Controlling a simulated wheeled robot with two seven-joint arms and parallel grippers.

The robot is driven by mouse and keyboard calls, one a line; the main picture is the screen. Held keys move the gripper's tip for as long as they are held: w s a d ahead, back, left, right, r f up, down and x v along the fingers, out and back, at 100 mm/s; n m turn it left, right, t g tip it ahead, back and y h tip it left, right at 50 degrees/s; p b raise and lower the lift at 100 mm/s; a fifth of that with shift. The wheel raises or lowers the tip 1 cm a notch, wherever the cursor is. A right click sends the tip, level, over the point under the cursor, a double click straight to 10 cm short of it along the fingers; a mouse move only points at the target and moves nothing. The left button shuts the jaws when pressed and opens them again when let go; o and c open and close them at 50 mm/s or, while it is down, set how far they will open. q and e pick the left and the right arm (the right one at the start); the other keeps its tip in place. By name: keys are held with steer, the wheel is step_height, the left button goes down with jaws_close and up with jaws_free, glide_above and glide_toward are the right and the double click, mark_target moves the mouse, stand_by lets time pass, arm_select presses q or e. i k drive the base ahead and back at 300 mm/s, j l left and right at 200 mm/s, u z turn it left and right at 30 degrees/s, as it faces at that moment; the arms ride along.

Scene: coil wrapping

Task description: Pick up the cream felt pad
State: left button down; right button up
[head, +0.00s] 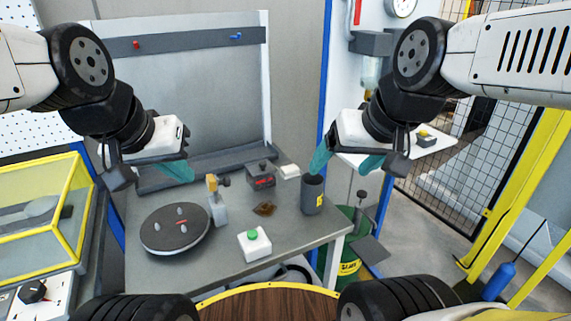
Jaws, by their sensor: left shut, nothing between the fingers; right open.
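A small cream block that looks like the cream felt pad (289,171) lies near the back right of the grey table (285,262), beside a dark box. My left gripper (178,171) is shut and empty, above the table's back left, to the left of the pad. My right gripper (345,164) is open, its teal fingers spread wide. It is in the air to the right of the pad, and its left finger appears just above the dark cup (312,195). I cannot tell whether that finger touches the cup.
A dark round turntable (176,228) stands at the left of the table. A grey post with a yellow top (218,205), a dark box with red marking (261,177), a brown crumpled piece (264,209) and a green-button box (254,245) stand mid-table. The front right is clear.

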mark_target(290, 171)
steer(key=i+l+u, duration=0.15)
steer(key=l+u, duration=0.25)
steer(key=i+l+u, duration=0.1)
steer(key=l+u, duration=0.7)
